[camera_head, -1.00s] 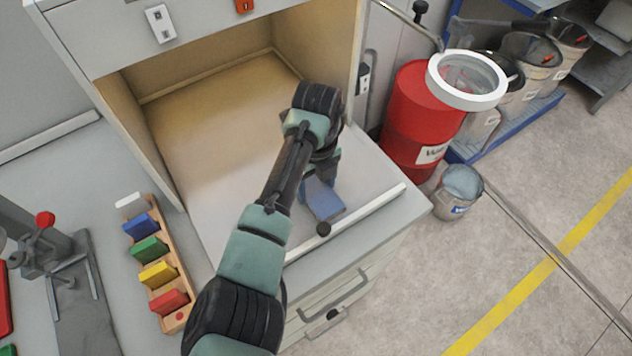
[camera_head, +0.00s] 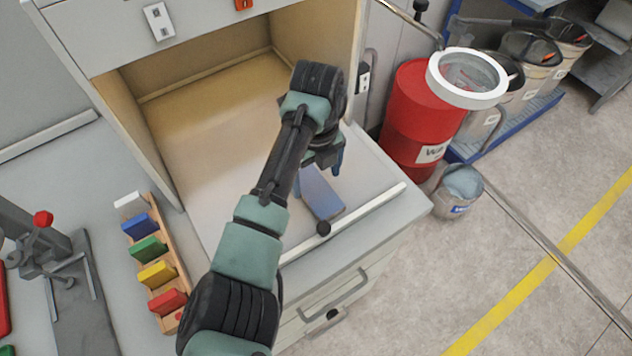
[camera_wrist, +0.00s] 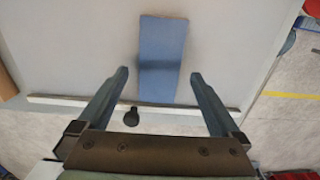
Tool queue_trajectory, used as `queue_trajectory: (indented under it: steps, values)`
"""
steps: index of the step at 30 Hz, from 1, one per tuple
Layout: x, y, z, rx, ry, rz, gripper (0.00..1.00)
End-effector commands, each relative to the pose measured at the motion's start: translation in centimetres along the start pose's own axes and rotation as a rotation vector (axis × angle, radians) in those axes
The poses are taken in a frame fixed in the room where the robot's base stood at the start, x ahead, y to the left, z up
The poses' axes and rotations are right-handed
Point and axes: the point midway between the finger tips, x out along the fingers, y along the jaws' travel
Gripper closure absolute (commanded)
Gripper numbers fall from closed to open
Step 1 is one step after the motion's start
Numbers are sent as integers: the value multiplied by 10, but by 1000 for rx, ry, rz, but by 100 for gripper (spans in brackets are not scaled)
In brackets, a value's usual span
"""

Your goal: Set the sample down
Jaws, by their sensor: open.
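The sample is a flat blue rectangular panel (camera_head: 322,194). It lies on the pale booth floor close to the white front lip, and its upper part is hidden behind my arm in the head view. In the wrist view the whole panel (camera_wrist: 163,60) shows, with a darker band across its middle. My gripper (camera_wrist: 158,75) is open, with one finger on each side of the panel and clear gaps to both. In the head view my gripper (camera_head: 338,158) is above the panel's far end, mostly hidden by the wrist.
A white lip (camera_head: 345,222) with a black knob (camera_head: 323,229) runs along the booth's front edge. A wooden rack (camera_head: 160,268) of coloured panels stands on the left. A red drum (camera_head: 412,118) and a bucket (camera_head: 458,190) stand to the right. The booth's back floor is clear.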

Motion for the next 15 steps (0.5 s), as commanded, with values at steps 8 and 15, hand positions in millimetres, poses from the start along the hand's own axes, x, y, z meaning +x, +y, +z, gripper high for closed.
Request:
queue_trajectory:
  steps: [8, 15]
  values:
    - [-60, 0, 1, 0, -4, -2, 0]
    - [-87, 0, 1, 0, -1, -1, 0]
